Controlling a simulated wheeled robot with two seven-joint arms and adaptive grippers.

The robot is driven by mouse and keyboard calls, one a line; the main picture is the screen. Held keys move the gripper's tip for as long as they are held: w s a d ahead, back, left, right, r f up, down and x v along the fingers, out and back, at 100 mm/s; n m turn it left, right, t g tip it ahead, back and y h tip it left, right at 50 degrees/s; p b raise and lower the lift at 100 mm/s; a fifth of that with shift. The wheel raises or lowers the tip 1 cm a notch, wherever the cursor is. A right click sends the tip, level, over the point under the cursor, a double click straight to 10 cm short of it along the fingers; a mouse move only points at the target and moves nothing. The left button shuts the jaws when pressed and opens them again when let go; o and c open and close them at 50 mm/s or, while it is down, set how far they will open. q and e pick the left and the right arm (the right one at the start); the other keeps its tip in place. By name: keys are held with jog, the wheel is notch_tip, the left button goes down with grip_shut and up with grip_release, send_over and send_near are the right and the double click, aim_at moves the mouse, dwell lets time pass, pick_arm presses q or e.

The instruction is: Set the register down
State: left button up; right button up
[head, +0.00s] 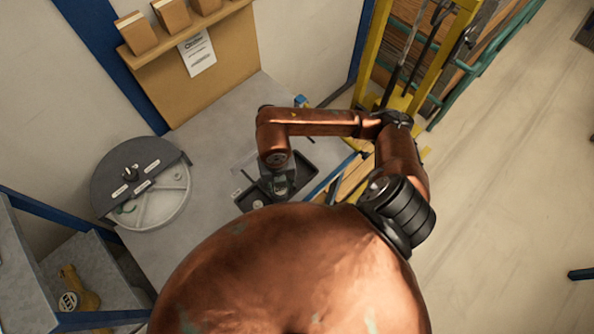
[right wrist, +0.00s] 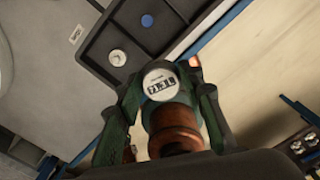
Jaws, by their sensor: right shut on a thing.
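My right gripper (right wrist: 168,90) is shut on the register (right wrist: 160,80), a round piece with a white face and dark digits. Its two green-grey fingers lie on either side of it. A reddish-brown round part (right wrist: 172,122) shows just below it; I cannot tell whether it belongs to the register. A dark tray (right wrist: 97,48) with compartments and small round pieces lies beyond the register in the right wrist view. In the head view the right gripper (head: 281,183) is over the tray (head: 304,166), and the register is hidden. The left gripper is out of view.
A round grey-lidded drum (head: 158,203) stands on the bench (head: 215,125) left of the tray. A brass meter (head: 76,292) sits on a lower left shelf. A yellow frame (head: 367,60) stands behind on the right. Bare bench lies between drum and tray.

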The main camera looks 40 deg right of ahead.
jog(key=shift+d+m, duration=0.15)
jog(key=shift+m, duration=0.15)
jog(key=w+d+f+p, duration=0.1)
jog(key=w+d+f, duration=0.1)
jog(key=d+f, duration=0.1)
jog(key=w+d+f+p, duration=0.1)
jog(key=w+d+f, duration=0.1)
jog(key=d+f, duration=0.1)
jog(key=w+d+f+p, duration=0.1)
jog(key=w+d+f, duration=0.1)
jog(key=d, duration=0.3)
jog(key=shift+w+f, duration=0.15)
jog(key=shift+f, duration=0.3)
jog(key=shift+w+d+f, duration=0.1)
jog(key=shift+d+f, duration=0.05)
jog(key=shift+f, duration=0.05)
jog(key=f, duration=0.1)
jog(key=f+p, duration=0.1)
jog(key=shift+w+d+f, duration=0.1)
jog(key=shift+d+f, duration=0.1)
jog(key=shift+f, duration=0.7)
jog(key=shift+f, duration=0.1)
